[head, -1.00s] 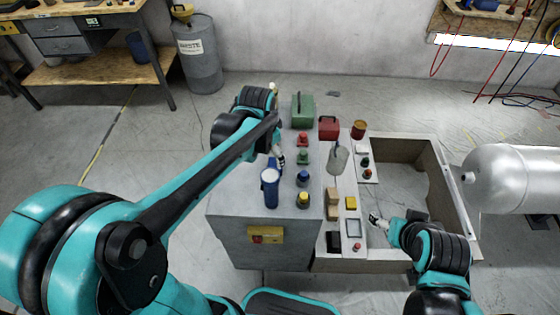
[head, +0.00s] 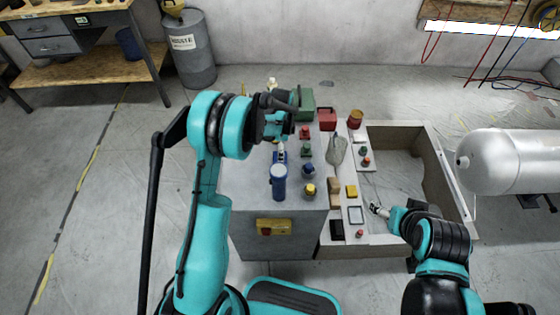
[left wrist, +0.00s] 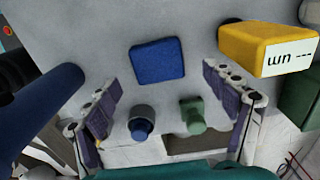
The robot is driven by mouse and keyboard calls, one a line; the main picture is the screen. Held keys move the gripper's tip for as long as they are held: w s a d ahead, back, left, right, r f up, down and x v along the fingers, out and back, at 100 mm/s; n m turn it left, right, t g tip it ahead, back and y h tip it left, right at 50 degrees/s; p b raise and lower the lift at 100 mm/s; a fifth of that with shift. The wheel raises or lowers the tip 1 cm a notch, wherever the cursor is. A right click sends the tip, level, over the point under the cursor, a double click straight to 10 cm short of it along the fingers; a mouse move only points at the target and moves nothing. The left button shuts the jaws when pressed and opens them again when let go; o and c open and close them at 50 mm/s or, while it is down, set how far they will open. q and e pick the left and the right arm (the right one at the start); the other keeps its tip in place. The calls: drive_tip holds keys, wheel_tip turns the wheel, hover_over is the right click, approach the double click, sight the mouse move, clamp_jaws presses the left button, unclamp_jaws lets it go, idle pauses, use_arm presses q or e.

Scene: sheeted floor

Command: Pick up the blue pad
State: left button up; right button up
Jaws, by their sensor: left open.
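The blue pad (left wrist: 158,61) lies flat on the grey cabinet top (left wrist: 100,30) in the left wrist view. In the head view a small blue patch of it (head: 279,157) shows just below my left gripper (head: 282,147). In the left wrist view my left gripper (left wrist: 162,80) is open and empty, its fingers spread to either side, with the pad beyond and between the fingertips. My right gripper (head: 377,209) hangs over the right-hand tray area; its jaws are too small to read.
A blue cylinder (head: 279,185) stands near the pad. Blue (head: 308,171) and green (head: 305,149) knobs stand to its right. A yellow labelled box (left wrist: 262,48) is beside the pad in the left wrist view. A green box (head: 306,102) stands at the back.

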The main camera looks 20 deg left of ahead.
use_arm(q)
wheel_tip(320, 180, down, 5)
drive_tip(key=shift+s+a+r+b, duration=0.15)
drive_tip(key=shift+r+b, duration=0.05)
drive_tip(key=shift+b, duration=0.75)
drive_tip(key=shift+r, duration=0.1)
drive_tip(key=c, duration=1.2)
drive_tip(key=shift+r, duration=0.1)
wheel_tip(320, 180, up, 4)
drive_tip(key=shift+r+p, duration=0.2)
drive_tip(key=shift+p, duration=0.95)
drive_tip(key=w+d+r+p, duration=0.1)
drive_tip(key=w+d+r, duration=0.1)
drive_tip(key=w, duration=0.1)
drive_tip(key=w+d+r+p, duration=0.1)
drive_tip(key=w+d+r, duration=0.1)
drive_tip(key=w, duration=0.1)
drive_tip(key=w+d+r+p, duration=0.1)
drive_tip(key=w+d+r, duration=0.1)
drive_tip(key=w, duration=0.2)
drive_tip(key=shift+d+r, duration=0.15)
drive_tip(key=shift+r, duration=0.05)
